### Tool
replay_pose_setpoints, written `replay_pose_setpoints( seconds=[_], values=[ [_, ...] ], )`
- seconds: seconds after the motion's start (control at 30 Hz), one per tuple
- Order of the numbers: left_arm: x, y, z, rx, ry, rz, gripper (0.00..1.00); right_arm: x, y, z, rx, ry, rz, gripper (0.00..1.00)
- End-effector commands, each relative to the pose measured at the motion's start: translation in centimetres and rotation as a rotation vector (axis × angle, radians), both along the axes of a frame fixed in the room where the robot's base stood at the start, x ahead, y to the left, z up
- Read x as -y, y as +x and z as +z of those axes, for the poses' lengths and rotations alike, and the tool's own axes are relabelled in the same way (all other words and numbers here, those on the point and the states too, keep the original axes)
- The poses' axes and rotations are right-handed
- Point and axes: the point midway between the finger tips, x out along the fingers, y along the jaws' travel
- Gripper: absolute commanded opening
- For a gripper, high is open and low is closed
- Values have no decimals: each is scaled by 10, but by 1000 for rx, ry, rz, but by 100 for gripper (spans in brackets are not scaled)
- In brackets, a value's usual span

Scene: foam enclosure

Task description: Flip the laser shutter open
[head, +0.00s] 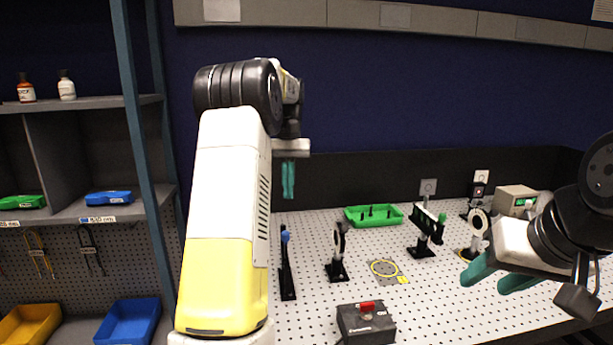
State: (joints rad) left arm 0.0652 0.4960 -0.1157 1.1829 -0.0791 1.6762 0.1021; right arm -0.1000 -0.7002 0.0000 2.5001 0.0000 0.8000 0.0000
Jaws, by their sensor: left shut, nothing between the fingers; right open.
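A slim black upright with a blue knob (285,237) stands on a long narrow black base at the left of the perforated white table. It looks like the shutter, but its small size leaves this unsure. My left gripper (288,180) is above and behind it in the picture, pointing down, with its teal fingers together and empty. It is clear of the knob. My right gripper (492,278) is at the right over the table, its teal fingers apart and empty. My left arm covers the table's left end.
Black-mounted optics (337,262), a green holder (429,222) and a ring mount (478,232) stand on the table. A green tray (353,224) lies behind. A black box with a red switch (366,326) is in front. A beige instrument (515,197) stands back right.

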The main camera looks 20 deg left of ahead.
Motion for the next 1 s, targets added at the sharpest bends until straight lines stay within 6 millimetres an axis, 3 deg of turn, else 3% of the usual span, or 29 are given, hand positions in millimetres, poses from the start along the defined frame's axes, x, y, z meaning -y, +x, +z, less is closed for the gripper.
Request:
replay_pose_setpoints(
  seconds=[0.23,0.7,0.87,1.0],
  values=[
    [-2,7,27,0,0,-1,0,0,0,0,0,0,0,44],
    [-1,6,33,5,-2,-2,0,0,0,0,0,0,0,44],
    [9,-13,48,74,-14,-27,0,0,0,0,0,0,0,44],
    [28,-49,66,197,-35,-70,0,0,0,0,0,0,0,44]
  ],
)
